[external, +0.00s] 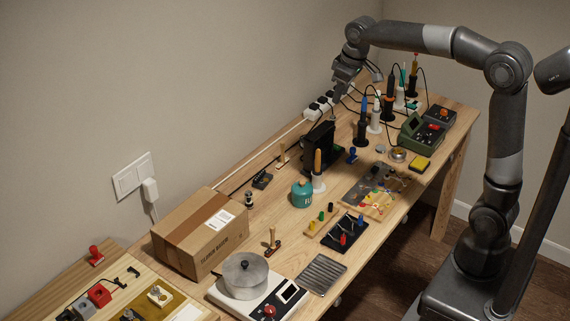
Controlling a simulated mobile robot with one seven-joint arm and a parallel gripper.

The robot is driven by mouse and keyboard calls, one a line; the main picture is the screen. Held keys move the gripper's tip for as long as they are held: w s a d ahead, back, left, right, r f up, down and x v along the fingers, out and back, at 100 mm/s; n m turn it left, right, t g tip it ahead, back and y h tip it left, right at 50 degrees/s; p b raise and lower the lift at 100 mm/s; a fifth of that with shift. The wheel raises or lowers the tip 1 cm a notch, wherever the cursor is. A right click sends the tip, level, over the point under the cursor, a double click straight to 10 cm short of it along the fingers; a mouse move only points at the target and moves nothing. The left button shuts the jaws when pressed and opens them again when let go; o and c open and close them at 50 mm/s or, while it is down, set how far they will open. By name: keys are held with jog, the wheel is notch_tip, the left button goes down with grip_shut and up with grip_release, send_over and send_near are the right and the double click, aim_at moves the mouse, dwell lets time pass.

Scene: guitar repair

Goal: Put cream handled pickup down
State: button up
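My gripper (340,94) hangs at the far end of the workbench, above the white power strip and the tall black holder. It is small here and cables pass behind it, so I cannot tell whether its fingers are open or shut, or whether they hold anything. A small cream piece with an upright handle (160,295) lies on the gold board at the lower left; it may be the cream handled pickup, but I cannot be sure. It is far from my gripper. A dark handled piece (262,180) lies on the bench near the wall.
A black holder (319,147) and several upright irons, including a blue-tipped one (363,125), crowd the bench below my gripper. A cardboard box (200,232), a pot (243,272) and a teal canister (302,193) stand nearer.

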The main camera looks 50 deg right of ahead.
jog(key=s+a+f+t, duration=0.1)
jog(key=s+f, duration=0.1)
jog(key=s, duration=1.1)
jog(key=s+a+f+m+t, duration=0.1)
jog(key=s+f, duration=0.2)
jog(key=s, duration=1.1)
jog(key=shift+s+a+f+t, duration=0.2)
jog(key=shift+s+t, duration=0.1)
